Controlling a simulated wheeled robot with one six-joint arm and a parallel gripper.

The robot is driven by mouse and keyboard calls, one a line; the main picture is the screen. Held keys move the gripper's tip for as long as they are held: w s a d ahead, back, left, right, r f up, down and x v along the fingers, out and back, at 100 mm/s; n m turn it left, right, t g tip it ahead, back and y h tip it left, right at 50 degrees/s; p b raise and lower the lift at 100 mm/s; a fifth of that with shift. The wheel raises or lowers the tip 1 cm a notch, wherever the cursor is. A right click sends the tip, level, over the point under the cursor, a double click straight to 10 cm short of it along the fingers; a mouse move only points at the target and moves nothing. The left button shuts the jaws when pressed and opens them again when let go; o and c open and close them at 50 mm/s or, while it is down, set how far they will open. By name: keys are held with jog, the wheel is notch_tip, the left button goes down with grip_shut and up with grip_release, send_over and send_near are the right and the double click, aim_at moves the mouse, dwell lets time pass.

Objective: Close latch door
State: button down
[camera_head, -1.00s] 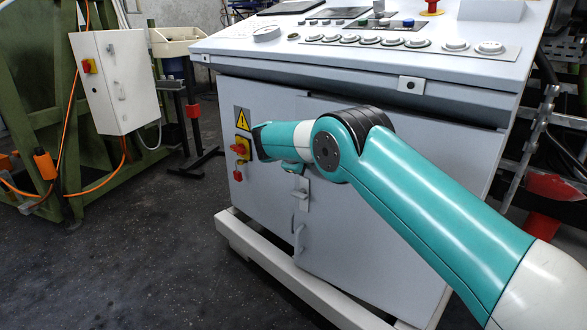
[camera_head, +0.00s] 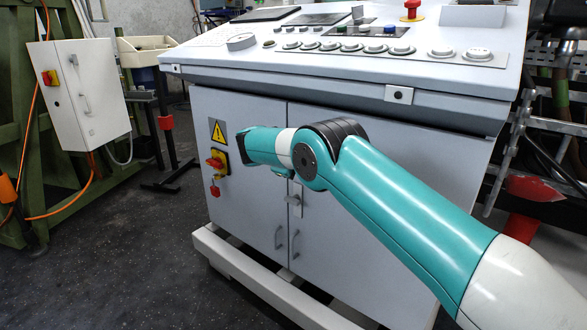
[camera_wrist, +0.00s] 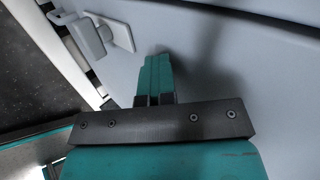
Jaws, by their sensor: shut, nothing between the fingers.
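The grey cabinet has a left door (camera_head: 240,190) and a right door (camera_head: 350,215). The right door looks about flush with the left one in the head view; a small gap cannot be ruled out. The latch (camera_head: 295,199) sits at the seam, on a light plate. In the wrist view a grey latch handle on its plate (camera_wrist: 118,33) shows at upper left. My gripper (camera_wrist: 157,58) is shut and empty in front of the grey door surface, to the right of the latch there. Whether it touches the door is unclear. My arm hides the gripper in the head view.
Two lower handles (camera_head: 279,238) flank the seam. A red-yellow switch (camera_head: 217,162) is on the left door. The control panel (camera_head: 330,60) overhangs above, and a white base rail (camera_head: 250,275) runs below. Open floor (camera_head: 130,250) lies left.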

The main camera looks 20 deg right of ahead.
jog(key=s+a+r+n+y, duration=0.3)
jog(key=s+a+r+n, duration=0.5)
jog(key=s+a+r, duration=0.25)
jog(key=s+a+r+n+g+y, duration=0.1)
jog(key=s+n+g+y, duration=0.25)
jog(key=s+n, duration=1.35)
jog(key=s+a+r+n+g+y, duration=0.15)
jog(key=s+n+y, duration=0.6)
jog(key=s, duration=1.65)
notch_tip(320, 180, up, 27)
jog(key=n+h+p, duration=0.2)
jog(key=p, duration=2.5)
jog(key=shift+f+n+g+h, duration=0.2)
jog(key=shift+n+g+h, duration=0.1)
jog(key=shift+n, duration=0.05)
